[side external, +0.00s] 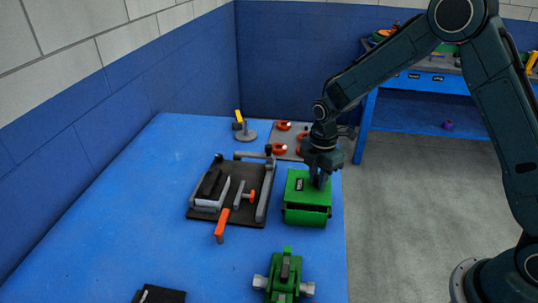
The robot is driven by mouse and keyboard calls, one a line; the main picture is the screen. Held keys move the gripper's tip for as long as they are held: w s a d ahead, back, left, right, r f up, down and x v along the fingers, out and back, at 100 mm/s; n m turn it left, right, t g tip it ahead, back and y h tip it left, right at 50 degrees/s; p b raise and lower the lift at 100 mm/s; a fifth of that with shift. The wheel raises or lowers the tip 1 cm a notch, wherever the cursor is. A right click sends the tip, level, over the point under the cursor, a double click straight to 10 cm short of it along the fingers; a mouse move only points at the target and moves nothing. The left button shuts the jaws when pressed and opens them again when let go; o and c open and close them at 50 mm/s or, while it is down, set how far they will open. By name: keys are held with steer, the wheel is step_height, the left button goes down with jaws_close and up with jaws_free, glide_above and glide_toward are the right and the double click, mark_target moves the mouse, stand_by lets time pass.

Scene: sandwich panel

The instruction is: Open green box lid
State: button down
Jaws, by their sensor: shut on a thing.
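The green box (305,214) stands on the blue table near its right edge. Its green lid (297,186) looks closed or nearly closed, with a small dark label on top. My gripper (319,183) points down at the right part of the lid, with its fingers at the lid's top. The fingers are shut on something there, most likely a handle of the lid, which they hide.
Left of the box lies a black board (238,205) with a clamp frame and an orange-handled tool (222,225). A green device (285,278) stands in front. A grey plate with red parts (284,149) lies behind. The table's left side is clear.

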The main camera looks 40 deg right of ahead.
steer(key=w+d, duration=0.7)
steer(key=w, duration=0.1)
steer(key=shift+d, duration=0.35)
steer(key=c, duration=1.3)
jaws_free()
steer(key=shift+s, duration=0.1)
steer(key=shift+o, duration=0.2)
steer(key=shift+r, duration=0.1)
step_height(320, 180, up, 14)
